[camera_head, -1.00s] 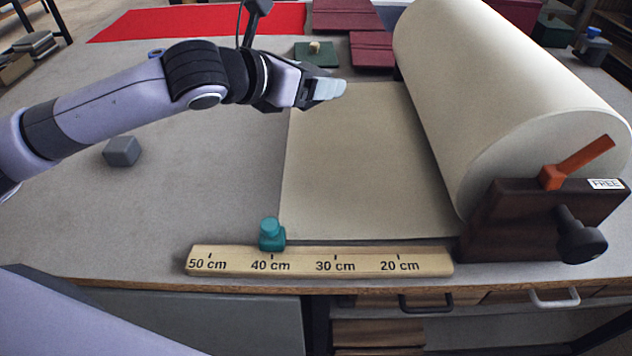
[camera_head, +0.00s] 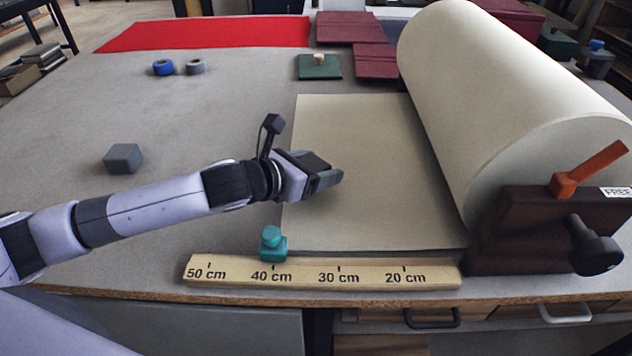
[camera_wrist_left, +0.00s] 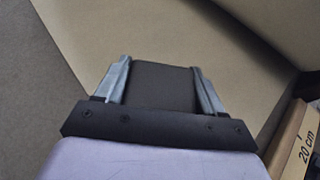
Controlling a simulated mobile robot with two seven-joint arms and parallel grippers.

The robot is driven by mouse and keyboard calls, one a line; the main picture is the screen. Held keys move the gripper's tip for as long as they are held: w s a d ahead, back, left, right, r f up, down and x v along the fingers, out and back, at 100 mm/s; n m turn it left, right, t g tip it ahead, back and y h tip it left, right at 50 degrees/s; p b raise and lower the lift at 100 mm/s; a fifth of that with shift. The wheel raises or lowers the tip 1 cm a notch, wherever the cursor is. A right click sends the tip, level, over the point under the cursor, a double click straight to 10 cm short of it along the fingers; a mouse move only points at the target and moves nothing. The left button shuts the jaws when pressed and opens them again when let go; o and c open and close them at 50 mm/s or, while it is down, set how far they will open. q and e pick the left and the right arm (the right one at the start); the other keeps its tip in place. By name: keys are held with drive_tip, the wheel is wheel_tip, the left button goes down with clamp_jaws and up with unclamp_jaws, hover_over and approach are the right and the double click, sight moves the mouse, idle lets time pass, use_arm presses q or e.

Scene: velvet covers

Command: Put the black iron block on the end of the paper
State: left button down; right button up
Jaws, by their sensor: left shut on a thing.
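The paper (camera_head: 385,150) lies pulled out flat on the table from a large roll (camera_head: 505,100), its free end at the left. My left gripper (camera_head: 326,178) is over the paper near that left end, in the nearer half. In the left wrist view the gripper (camera_wrist_left: 160,88) is shut on the black iron block (camera_wrist_left: 163,84), a dark block held between two pale fingers. I cannot tell whether the block touches the paper. In the head view the fingers mostly hide it. My right gripper is in neither view.
A wooden ruler (camera_head: 320,285) with a teal marker (camera_head: 272,245) at 40 cm lies along the front. A grey block (camera_head: 122,158), blue tape ring (camera_head: 163,67) and grey ring (camera_head: 195,66) stand left. A green pad (camera_head: 319,67) lies behind. A dark roll stand (camera_head: 535,230) is right.

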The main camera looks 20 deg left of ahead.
use_arm(q)
drive_tip(key=shift+f, duration=1.6)
drive_tip(key=shift+f, duration=0.15)
drive_tip(key=shift+c, duration=0.6)
unclamp_jaws()
drive_tip(key=shift+f, duration=0.15)
drive_tip(key=shift+s+r, duration=0.2)
drive_tip(key=shift+b+v, duration=0.3)
drive_tip(key=shift+v, duration=3.3)
